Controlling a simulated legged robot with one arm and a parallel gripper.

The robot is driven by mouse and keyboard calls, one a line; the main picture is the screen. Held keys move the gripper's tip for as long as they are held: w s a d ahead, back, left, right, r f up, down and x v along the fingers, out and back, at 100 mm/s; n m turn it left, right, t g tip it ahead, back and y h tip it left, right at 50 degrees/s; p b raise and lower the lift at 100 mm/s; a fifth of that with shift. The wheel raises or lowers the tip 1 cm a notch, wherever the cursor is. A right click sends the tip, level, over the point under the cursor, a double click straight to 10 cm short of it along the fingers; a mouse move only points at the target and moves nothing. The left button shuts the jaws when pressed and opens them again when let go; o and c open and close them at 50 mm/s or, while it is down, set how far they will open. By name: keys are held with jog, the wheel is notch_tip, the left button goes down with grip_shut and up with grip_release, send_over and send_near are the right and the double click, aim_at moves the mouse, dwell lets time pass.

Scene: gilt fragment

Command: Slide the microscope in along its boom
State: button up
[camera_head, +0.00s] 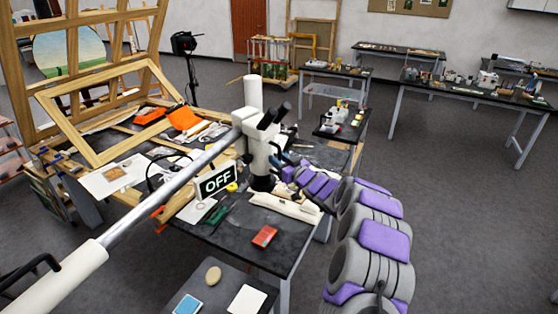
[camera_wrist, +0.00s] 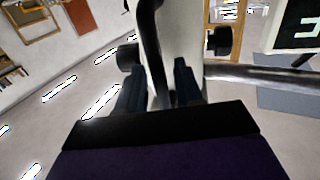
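The white microscope (camera_head: 259,150) with black eyepieces hangs on a long metal boom (camera_head: 170,176), which runs from the lower left over the table. The boom also crosses the right of the wrist view (camera_wrist: 255,75). My gripper (camera_head: 287,172) is at the right side of the microscope head. In the wrist view, my gripper's two dark fingers (camera_wrist: 158,88) stand apart. A black curved bar (camera_wrist: 151,45) lies between them, in front of the white microscope body (camera_wrist: 180,40). A gap shows beside the bar, and I cannot tell whether a finger touches it. Dark knobs flank the body.
An "OFF" sign (camera_head: 217,180) hangs beside the microscope. The dark worktable (camera_head: 240,236) carries a red box (camera_head: 265,236), papers, tools and an empty gilt frame (camera_head: 100,112). A smaller table with a blue item (camera_head: 187,304) stands in front. Floor is clear at the right.

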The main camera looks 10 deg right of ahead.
jog(key=shift+d, duration=0.1)
jog(key=shift+c, duration=1.3)
grip_shut()
jog(key=s+a+b, duration=0.7)
jog(key=s+b, duration=0.2)
jog(key=s, duration=0.2)
jog(key=shift+s+a, duration=0.2)
jog(key=shift+a, duration=0.2)
